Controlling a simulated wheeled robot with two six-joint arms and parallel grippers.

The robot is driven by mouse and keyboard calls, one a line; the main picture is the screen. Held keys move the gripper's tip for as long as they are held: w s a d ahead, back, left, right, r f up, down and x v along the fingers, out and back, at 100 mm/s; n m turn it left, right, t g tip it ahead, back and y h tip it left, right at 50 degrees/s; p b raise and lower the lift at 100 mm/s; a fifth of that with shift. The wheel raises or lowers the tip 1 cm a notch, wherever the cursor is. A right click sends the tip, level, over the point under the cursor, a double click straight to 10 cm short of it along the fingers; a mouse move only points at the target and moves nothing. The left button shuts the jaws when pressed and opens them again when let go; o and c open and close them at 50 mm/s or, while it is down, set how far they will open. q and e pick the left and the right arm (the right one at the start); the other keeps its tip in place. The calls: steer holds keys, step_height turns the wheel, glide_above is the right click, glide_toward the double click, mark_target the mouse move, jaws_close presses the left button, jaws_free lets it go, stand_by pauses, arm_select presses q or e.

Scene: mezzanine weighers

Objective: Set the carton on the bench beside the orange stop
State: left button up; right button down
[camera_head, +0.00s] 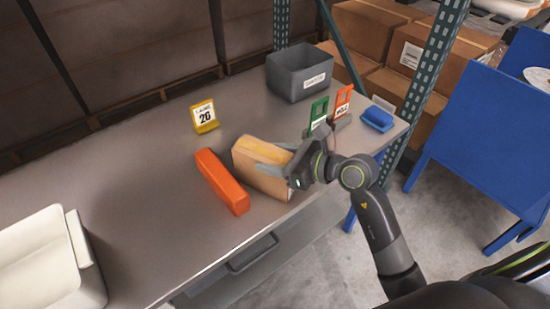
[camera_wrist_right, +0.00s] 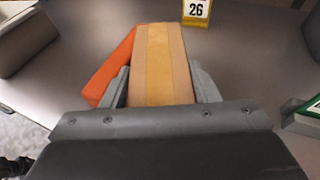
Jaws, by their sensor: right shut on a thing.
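The carton (camera_head: 262,168) is a tan box with a yellow-brown strip along its top. It is at the bench's front edge, just right of the orange stop (camera_head: 221,181), a long orange bar lying on the bench (camera_head: 150,180). My right gripper (camera_head: 292,165) is shut on the carton from the right. In the right wrist view the carton (camera_wrist_right: 160,62) sits between the two fingers (camera_wrist_right: 160,88), with the orange stop (camera_wrist_right: 112,66) close along its left side. I cannot tell whether the carton's underside touches the bench. My left gripper is not in view.
A yellow number card (camera_head: 205,117) stands behind the stop. A dark grey bin (camera_head: 300,72), green (camera_head: 319,112) and orange (camera_head: 343,100) tags and a blue block (camera_head: 377,119) are at the right end. A white container (camera_head: 45,262) is at the left.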

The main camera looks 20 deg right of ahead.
steer(key=shift+f, duration=0.1)
steer(key=c, duration=0.5)
jaws_free()
steer(key=shift+f, duration=0.1)
steer(key=shift+r, duration=0.2)
steer(key=shift+s+d, duration=0.2)
steer(key=shift+d, duration=0.05)
steer(key=v, duration=1.1)
steer(key=shift+s+d+r, duration=0.1)
steer(key=shift+s+r, duration=0.05)
